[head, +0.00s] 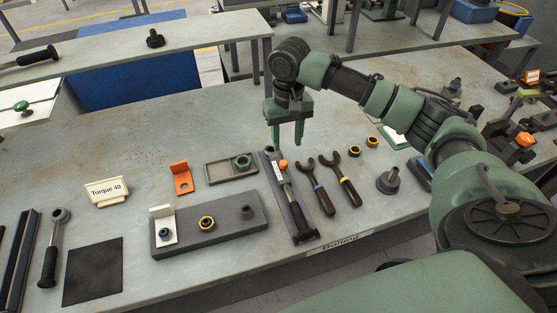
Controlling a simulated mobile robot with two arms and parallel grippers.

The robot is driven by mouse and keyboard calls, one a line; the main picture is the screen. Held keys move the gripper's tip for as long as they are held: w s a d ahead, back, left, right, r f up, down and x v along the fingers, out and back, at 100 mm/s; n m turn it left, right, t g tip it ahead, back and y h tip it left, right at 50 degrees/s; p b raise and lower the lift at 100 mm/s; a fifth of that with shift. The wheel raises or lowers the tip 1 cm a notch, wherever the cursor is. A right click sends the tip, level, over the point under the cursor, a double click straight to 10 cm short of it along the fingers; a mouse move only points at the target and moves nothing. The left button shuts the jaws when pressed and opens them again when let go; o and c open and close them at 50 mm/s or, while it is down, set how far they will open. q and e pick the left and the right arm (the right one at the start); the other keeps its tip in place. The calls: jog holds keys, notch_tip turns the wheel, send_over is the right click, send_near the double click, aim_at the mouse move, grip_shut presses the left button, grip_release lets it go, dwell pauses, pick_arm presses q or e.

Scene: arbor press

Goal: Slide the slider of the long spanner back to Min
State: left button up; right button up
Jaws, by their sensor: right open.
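A long spanner (289,192) with a black grip lies on a narrow dark rack near the middle of the bench, its head at the far end. A small orange slider (283,164) sits on its upper part, beside a white marked scale (277,171). The scale marks are too small to read. My right gripper (287,142) points down with its green fingers apart and empty, just beyond and above the spanner's head end. It seems not to touch the spanner. My left gripper is not in view.
Two open-ended spanners (318,190) lie right of the rack. A grey block (228,222) with a yellow-ringed nut, an orange bracket (181,178) and a grey tray (222,171) stand left. Another spanner (53,245) lies far left. A "Torque 40" sign (105,191) stands between.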

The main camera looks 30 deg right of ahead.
aim_at(284, 162)
jog(key=shift+w+f+b, duration=0.4)
jog(key=shift+w+f, duration=0.25)
jog(key=shift+f, duration=0.35)
jog(key=shift+w+f, duration=0.2)
jog(key=shift+f, duration=0.15)
notch_tip(284, 162, down, 7)
jog(key=shift+s+r+p, duration=0.1)
jog(key=shift+s+p, duration=0.05)
jog(key=shift+p, duration=0.65)
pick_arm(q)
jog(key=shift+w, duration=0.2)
pick_arm(e)
jog(key=shift+s, duration=0.1)
jog(key=shift+c, duration=0.2)
grip_shut()
